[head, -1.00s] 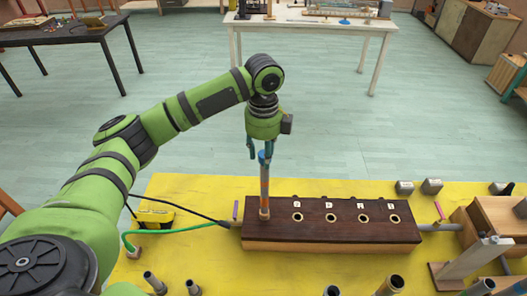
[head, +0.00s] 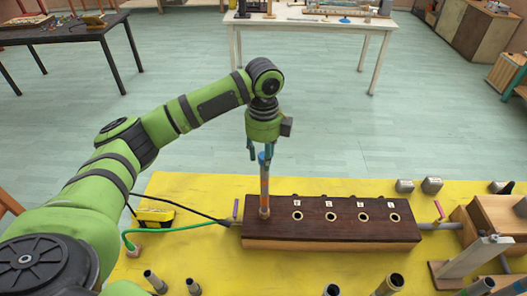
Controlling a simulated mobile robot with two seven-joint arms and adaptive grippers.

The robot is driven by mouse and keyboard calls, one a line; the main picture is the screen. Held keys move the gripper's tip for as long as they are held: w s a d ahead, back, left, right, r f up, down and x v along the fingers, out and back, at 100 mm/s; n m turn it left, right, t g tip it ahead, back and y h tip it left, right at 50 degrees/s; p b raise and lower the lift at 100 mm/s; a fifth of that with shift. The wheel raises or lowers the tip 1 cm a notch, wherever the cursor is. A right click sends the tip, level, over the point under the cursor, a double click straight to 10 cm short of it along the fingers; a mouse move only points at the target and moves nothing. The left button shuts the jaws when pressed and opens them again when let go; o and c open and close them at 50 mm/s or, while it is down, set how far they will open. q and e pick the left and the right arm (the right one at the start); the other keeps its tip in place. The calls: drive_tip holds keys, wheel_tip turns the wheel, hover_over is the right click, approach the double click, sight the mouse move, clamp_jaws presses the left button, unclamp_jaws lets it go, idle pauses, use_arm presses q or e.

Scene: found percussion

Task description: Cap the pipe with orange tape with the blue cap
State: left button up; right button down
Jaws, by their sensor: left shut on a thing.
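The pipe with orange tape (head: 264,187) stands upright in the left end of a dark wooden block (head: 330,226). The blue cap (head: 262,158) is at the pipe's top end, between the fingers of my left gripper (head: 261,152). The gripper points straight down and is shut on the cap. The fingers partly hide the cap, so I cannot tell how far it sits over the pipe. My right gripper is not in view.
The block has several empty round holes with white labels to the right of the pipe. Short metal pipes (head: 391,284) stand along the front of the yellow mat (head: 190,190). A green cable and a black cable run at the left, beside a yellow-and-black item (head: 154,217). A wooden stand (head: 470,258) is at the right.

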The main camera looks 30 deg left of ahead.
use_arm(q)
drive_tip(key=shift+s+f, duration=0.1)
drive_tip(key=shift+f, duration=1)
drive_tip(key=o, duration=0.8)
drive_tip(key=shift+o, duration=0.2)
wheel_tip(320, 180, up, 12)
